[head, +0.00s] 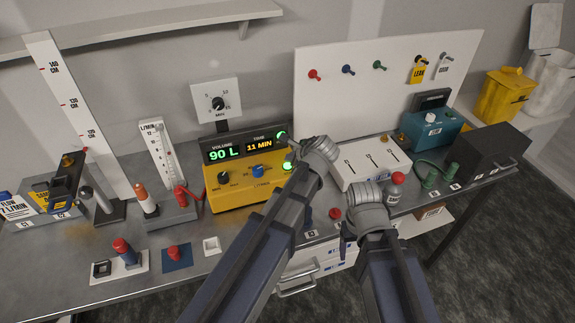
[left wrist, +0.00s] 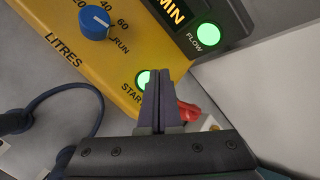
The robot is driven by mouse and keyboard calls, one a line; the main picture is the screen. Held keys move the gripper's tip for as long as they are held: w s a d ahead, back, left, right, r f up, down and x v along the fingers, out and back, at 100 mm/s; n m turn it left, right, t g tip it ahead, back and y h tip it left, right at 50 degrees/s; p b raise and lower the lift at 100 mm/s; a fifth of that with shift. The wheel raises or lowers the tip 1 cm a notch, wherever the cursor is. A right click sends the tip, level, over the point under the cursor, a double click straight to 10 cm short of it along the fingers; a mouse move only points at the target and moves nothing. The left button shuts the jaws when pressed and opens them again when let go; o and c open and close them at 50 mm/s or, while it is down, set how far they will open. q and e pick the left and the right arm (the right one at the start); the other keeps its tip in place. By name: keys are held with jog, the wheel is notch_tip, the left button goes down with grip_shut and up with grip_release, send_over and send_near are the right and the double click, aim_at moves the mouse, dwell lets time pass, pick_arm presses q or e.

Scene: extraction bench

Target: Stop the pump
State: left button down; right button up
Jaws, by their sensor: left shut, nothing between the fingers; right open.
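The yellow pump unit (head: 232,192) stands mid-bench. Its display (head: 240,149) reads 90 L and 11 MIN. The FLOW lamp (head: 282,135) glows green and also shows in the left wrist view (left wrist: 208,34). The round START button (head: 288,167) glows green; in the left wrist view (left wrist: 142,77) my fingers partly cover it. The blue dial (left wrist: 94,22) has its mark toward RUN. My left gripper (left wrist: 151,85) is shut and empty, its tips at the START button; contact cannot be told. My right gripper (head: 347,231) is open, mostly hidden by its wrist, low at the bench front.
A white panel with hooks (head: 318,112) stands behind.

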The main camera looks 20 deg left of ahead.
aim_at(290, 167)
pick_arm(q)
jog(key=shift+f, duration=0.1)
dwell(0.3)
jog(key=shift+f+b, duration=0.3)
jog(key=shift+b, duration=0.15)
jog(key=shift+f+b, duration=0.4)
dwell(0.5)
jog(key=shift+r, duration=0.15)
jog(key=shift+r+p, duration=0.7)
jog(key=shift+p, duration=0.15)
notch_tip(290, 167, up, 5)
jog(key=p, duration=0.5)
dwell(0.7)
